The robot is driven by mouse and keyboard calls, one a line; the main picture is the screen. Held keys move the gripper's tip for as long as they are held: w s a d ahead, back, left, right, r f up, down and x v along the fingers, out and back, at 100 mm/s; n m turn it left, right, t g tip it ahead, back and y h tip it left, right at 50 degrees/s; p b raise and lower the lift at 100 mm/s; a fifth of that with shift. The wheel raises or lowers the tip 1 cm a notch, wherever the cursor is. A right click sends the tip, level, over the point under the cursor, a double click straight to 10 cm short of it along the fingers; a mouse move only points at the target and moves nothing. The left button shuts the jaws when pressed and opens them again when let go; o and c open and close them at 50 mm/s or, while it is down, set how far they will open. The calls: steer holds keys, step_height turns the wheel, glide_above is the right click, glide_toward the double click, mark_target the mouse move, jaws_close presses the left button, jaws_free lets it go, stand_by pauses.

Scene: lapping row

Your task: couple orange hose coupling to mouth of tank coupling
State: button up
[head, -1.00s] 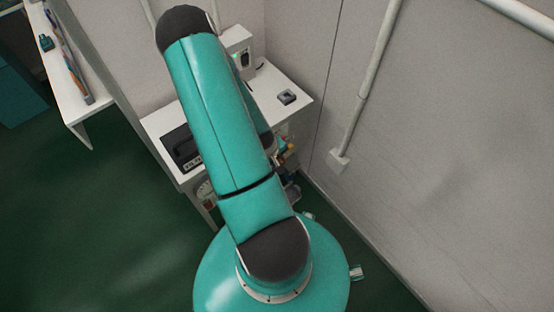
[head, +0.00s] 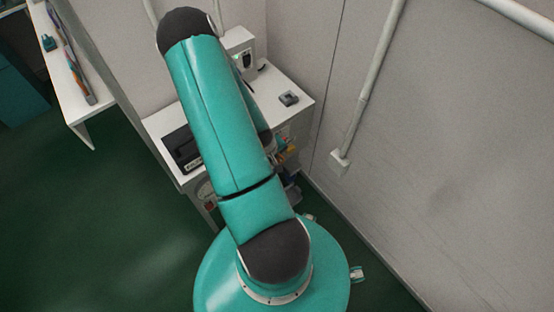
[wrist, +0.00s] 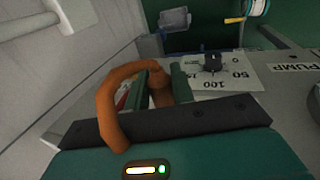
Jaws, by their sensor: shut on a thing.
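In the wrist view, my gripper (wrist: 157,90) has two teal fingers shut on the orange hose coupling (wrist: 160,88), which shows only partly between them. The orange hose (wrist: 108,105) loops from there up to the left and down over the dark edge of the gripper body. I cannot make out the tank coupling or its mouth in either view. In the head view, my arm hides most of the gripper and the work in front of it.
A panel with a dial (wrist: 213,62) and a PUMP label (wrist: 292,68) lies beyond the fingers. In the head view, a white bench (head: 300,112) against the wall carries a black box (head: 181,150) and a small grey object (head: 289,98). Green floor (head: 90,220) is open at left.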

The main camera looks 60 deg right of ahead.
steer(key=shift+w+d, duration=0.35)
steer(key=shift+w, duration=0.35)
steer(key=o, duration=1.1)
steer(key=v, duration=1.3)
steer(key=shift+a+r, duration=0.1)
steer(key=shift+r, duration=0.3)
steer(key=shift+w, duration=0.1)
